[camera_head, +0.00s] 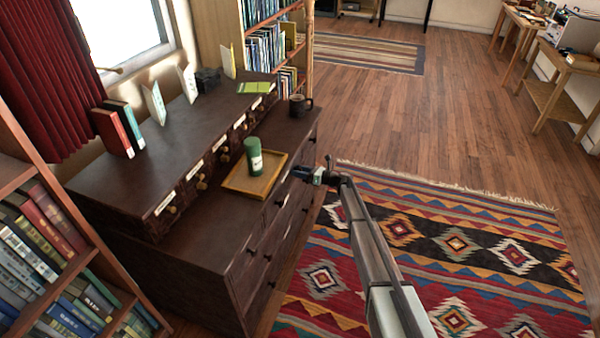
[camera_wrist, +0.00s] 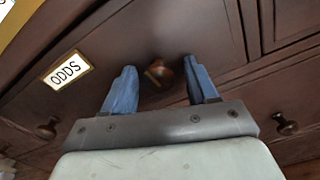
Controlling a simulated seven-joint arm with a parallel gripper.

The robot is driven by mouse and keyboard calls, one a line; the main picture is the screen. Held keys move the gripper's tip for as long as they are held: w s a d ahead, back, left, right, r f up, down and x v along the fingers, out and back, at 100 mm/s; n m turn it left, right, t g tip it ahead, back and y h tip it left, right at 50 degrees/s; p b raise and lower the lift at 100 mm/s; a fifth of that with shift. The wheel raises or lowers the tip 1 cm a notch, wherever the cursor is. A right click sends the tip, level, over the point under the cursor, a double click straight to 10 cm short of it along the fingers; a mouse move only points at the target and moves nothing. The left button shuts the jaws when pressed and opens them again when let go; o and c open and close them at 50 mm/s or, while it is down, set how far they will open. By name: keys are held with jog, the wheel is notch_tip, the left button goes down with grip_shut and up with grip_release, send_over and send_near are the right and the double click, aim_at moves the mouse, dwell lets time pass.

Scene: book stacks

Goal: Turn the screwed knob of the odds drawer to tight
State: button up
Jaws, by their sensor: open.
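The odds drawer (camera_wrist: 100,104) is a dark brown wooden front with a white label reading ODDS (camera_wrist: 67,70) in a brass frame, seen in the wrist view. Its round brown knob (camera_wrist: 158,73) shows a lighter flat face and sits between my two blue fingertips. My gripper (camera_wrist: 160,88) is open, with one finger on each side of the knob and a visible gap on both sides. In the head view my gripper (camera_head: 318,176) is at the front of the dark dresser (camera_head: 190,235), right of the tray. There the knob is hidden by my gripper.
A wooden tray (camera_head: 236,186) and a green canister (camera_head: 253,156) stand on the dresser top near its front edge. A dark mug (camera_head: 299,105) is farther back. Other drawer knobs (camera_wrist: 47,128) (camera_wrist: 286,125) lie to both sides. Patterned rug floor (camera_head: 460,250) is open to the right.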

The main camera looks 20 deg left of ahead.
jog(key=d, duration=1.3)
jog(key=shift+d, duration=0.4)
jog(key=shift+n, duration=0.9)
jog(key=a, duration=1.3)
jog(key=shift+a, duration=0.15)
